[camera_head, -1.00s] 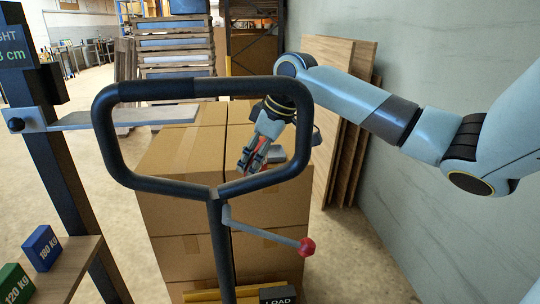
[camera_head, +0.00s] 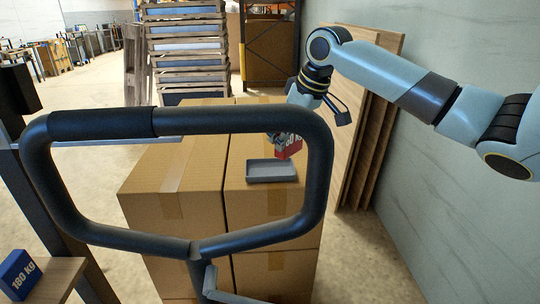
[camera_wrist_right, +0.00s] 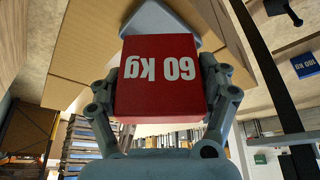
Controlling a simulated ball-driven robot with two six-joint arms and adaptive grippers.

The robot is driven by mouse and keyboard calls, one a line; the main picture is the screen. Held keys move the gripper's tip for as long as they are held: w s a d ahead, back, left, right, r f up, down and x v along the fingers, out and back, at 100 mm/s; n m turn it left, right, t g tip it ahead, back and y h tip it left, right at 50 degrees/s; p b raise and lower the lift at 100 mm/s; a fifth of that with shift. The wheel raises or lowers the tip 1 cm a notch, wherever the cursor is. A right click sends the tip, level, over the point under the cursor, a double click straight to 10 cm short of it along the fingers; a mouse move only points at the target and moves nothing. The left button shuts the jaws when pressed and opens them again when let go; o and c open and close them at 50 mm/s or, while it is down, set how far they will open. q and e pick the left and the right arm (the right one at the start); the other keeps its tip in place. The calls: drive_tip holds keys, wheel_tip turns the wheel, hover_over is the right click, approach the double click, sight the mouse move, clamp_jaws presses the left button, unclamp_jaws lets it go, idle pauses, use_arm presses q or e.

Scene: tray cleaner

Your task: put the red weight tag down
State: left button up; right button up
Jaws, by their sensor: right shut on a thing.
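The red weight tag (camera_head: 291,149), marked 60 kg, is held in my right gripper (camera_head: 281,136). In the head view the tag shows just above the far edge of a shallow grey tray (camera_head: 272,178) on the cardboard boxes; I cannot tell whether it touches the tray. In the right wrist view the tag (camera_wrist_right: 157,85) sits between the two fingers of my right gripper (camera_wrist_right: 160,92), with a grey surface partly hidden behind it. My left gripper is not in view.
The stacked cardboard boxes (camera_head: 170,205) stand behind a black cart handle (camera_head: 100,124). A blue 180 kg weight (camera_head: 18,274) sits on a wooden surface at lower left. Wooden panels (camera_head: 372,140) lean by the right wall.

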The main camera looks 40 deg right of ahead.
drive_tip(key=w+f, duration=0.1)
drive_tip(key=w, duration=0.1)
drive_tip(key=w+f, duration=0.1)
drive_tip(key=w+a+f, duration=0.1)
drive_tip(key=w, duration=0.1)
drive_tip(key=shift+w+f, duration=0.2)
drive_tip(key=shift+w, duration=0.1)
drive_tip(key=shift+f, duration=0.2)
wheel_tip(320, 180, down, 3)
drive_tip(key=shift+f, duration=0.2)
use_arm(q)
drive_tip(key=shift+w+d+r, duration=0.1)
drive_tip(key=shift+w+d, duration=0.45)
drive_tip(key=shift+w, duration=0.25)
use_arm(e)
drive_tip(key=shift+f, duration=0.15)
drive_tip(key=shift+f, duration=0.1)
drive_tip(key=o, duration=1.2)
